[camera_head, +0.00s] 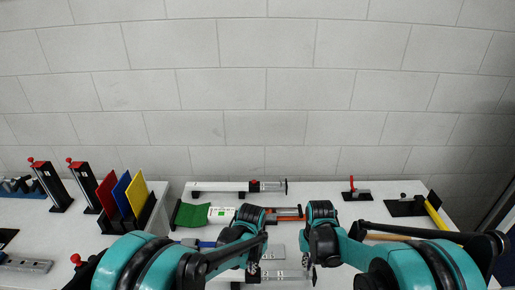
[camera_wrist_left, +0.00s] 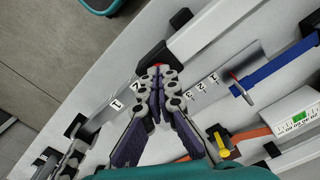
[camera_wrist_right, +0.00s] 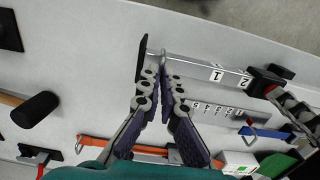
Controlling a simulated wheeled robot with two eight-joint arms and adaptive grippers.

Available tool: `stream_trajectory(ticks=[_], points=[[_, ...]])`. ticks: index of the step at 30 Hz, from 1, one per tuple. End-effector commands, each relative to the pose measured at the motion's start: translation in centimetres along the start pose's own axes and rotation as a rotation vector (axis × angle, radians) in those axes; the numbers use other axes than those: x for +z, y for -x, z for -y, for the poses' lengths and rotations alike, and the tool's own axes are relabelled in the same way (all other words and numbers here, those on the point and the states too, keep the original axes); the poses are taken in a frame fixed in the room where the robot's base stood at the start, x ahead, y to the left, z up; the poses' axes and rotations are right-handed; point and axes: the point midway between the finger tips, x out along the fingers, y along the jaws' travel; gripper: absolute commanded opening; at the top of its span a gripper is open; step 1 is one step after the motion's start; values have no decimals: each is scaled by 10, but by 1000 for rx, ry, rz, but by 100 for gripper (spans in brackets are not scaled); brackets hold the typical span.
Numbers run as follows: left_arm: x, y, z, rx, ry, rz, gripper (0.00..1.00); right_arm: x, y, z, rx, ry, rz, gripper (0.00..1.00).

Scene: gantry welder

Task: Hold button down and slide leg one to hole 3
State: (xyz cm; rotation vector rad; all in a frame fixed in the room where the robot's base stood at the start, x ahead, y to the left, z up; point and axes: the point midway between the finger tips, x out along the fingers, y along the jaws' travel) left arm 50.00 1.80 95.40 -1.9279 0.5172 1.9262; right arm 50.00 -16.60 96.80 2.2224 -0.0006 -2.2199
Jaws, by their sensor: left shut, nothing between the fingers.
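A pale metal leg marked 1 and 2 (camera_wrist_right: 195,66) runs across the right wrist view and ends in a black plate (camera_wrist_right: 141,57). A numbered metal strip (camera_wrist_left: 222,77) and a lower piece marked 1 and 2 (camera_wrist_left: 95,118) show in the left wrist view.
A blue strap (camera_wrist_left: 272,70) and an orange clamp (camera_wrist_left: 250,135) lie near the numbered strip. Behind my grippers stand a green-and-white device (camera_head: 222,213) and a long white bar (camera_head: 220,186). Upright red, blue and yellow panels (camera_head: 122,191) are at left. A red-handled tool (camera_head: 352,188) is at back right.

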Motion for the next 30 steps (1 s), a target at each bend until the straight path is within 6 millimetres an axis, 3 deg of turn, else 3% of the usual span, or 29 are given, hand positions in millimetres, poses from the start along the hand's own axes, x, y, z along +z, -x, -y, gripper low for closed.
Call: stream_trajectory(ticks=[18, 30], points=[[0, -1, 0, -1, 0, 1, 0, 2, -2, -32, 1, -1, 5, 0], [0, -1, 0, -1, 0, 1, 0, 2, -2, -34, 1, 0, 5, 0]])
